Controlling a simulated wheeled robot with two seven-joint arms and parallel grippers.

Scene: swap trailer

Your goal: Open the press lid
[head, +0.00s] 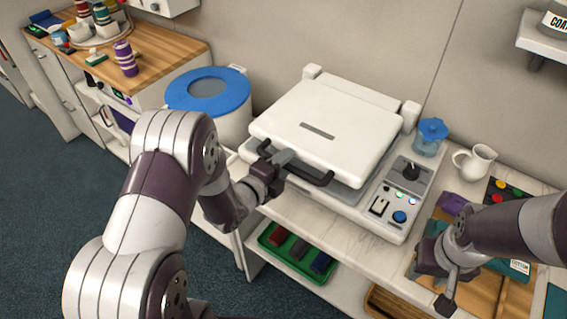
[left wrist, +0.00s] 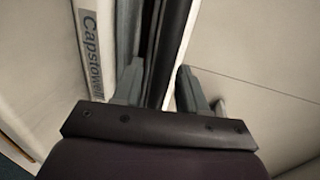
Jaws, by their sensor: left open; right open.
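The white heat press lid (head: 325,124) lies down over the press base (head: 404,222) on the counter. Its black handle (head: 300,167) runs along the front edge. My left gripper (head: 275,160) is at the left part of the handle. In the left wrist view my open fingers (left wrist: 163,85) stand on either side of a dark bar, the handle (left wrist: 170,45), with the white lid edge beside it. Whether the fingers touch it is unclear. My right gripper (head: 440,287) is open and empty, low over the counter's right side.
A bin with a blue lid (head: 207,90) stands left of the press. A blue-capped jar (head: 430,135) and a white pitcher (head: 474,162) stand to its right. A green tray (head: 296,253) sits on the shelf below. A wall shelf (head: 541,42) juts out at upper right.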

